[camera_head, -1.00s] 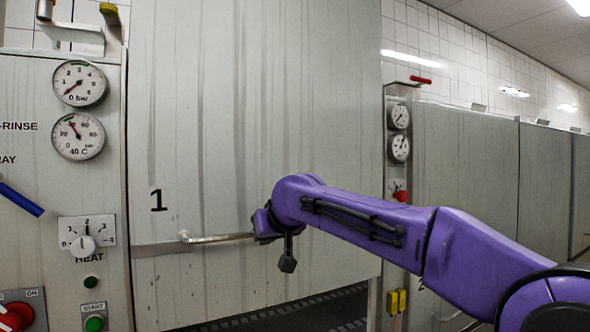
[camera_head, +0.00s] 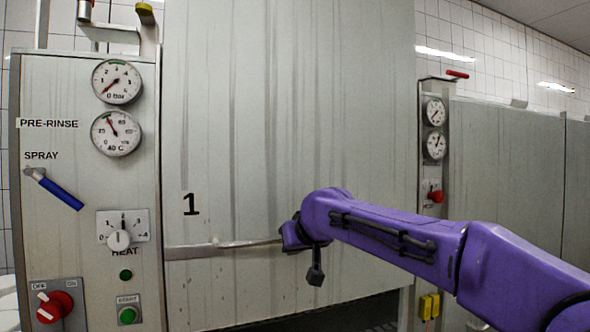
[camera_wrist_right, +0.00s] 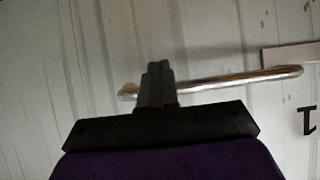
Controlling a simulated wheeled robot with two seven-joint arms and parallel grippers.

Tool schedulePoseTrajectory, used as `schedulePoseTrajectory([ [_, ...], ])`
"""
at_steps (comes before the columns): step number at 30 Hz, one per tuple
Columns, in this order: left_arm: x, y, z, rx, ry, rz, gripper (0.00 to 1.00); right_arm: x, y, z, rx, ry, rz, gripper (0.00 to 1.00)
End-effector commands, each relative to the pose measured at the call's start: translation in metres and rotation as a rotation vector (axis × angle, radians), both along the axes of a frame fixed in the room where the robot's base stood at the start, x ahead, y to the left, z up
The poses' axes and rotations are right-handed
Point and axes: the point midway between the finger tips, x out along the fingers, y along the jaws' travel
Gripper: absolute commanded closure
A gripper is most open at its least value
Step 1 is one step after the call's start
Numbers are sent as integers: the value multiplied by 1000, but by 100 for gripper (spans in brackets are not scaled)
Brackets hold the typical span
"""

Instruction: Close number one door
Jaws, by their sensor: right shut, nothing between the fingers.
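The number one door (camera_head: 250,120) is a large streaked metal panel marked with a black 1 (camera_head: 190,204). Its bottom edge is raised, with a dark opening (camera_head: 350,315) below it. A horizontal bar handle (camera_head: 235,243) sits low on the door; it also shows in the right wrist view (camera_wrist_right: 225,83). My right gripper (camera_head: 286,238) is at the right part of the handle. In the wrist view its fingers (camera_wrist_right: 158,75) are shut and empty and cross in front of the bar; I cannot tell whether they touch it. My left gripper is out of view.
A control panel (camera_head: 60,240) with gauges, a blue lever (camera_head: 60,193) and a red switch (camera_head: 54,306) stands left of the door. A narrow post with gauges (camera_head: 434,145) stands at its right, then another metal panel (camera_head: 505,180).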

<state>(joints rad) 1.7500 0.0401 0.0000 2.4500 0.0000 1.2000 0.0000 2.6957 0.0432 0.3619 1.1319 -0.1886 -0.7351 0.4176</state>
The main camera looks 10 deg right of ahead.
Motion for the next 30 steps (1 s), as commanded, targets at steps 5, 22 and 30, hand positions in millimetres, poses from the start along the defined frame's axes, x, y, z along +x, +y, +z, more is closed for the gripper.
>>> schedulePoseTrajectory([
  [5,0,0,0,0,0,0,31,0,-1,4,3,-7,-1,100],
  [22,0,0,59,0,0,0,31,-4,2,58,3,-10,4,100],
  [30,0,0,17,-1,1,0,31,-58,-8,75,2,-9,4,100],
])
